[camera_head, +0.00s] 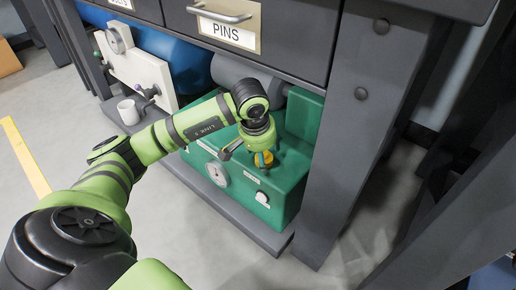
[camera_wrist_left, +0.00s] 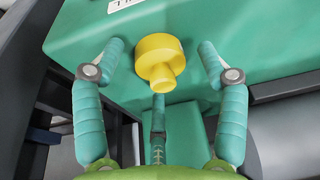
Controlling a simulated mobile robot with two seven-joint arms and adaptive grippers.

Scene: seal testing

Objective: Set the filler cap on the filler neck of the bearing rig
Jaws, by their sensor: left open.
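The yellow filler cap (camera_wrist_left: 160,60) is at the green bearing rig (camera_head: 262,198), with its narrow knob facing my wrist camera. It also shows in the head view (camera_head: 264,160), above the rig's top near its front edge. My left gripper (camera_head: 250,154) is open over it. In the left wrist view the teal fingers of this gripper (camera_wrist_left: 162,54) stand on both sides of the cap, with visible gaps. The filler neck is not visible; I cannot tell whether the cap sits on it. My right gripper is not in view.
The rig stands on a low grey shelf (camera_head: 262,232) under drawers, including one labelled PINS (camera_head: 229,32). A thick grey post (camera_head: 352,130) is close on the right. A grey cylinder (camera_head: 248,74) lies behind.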

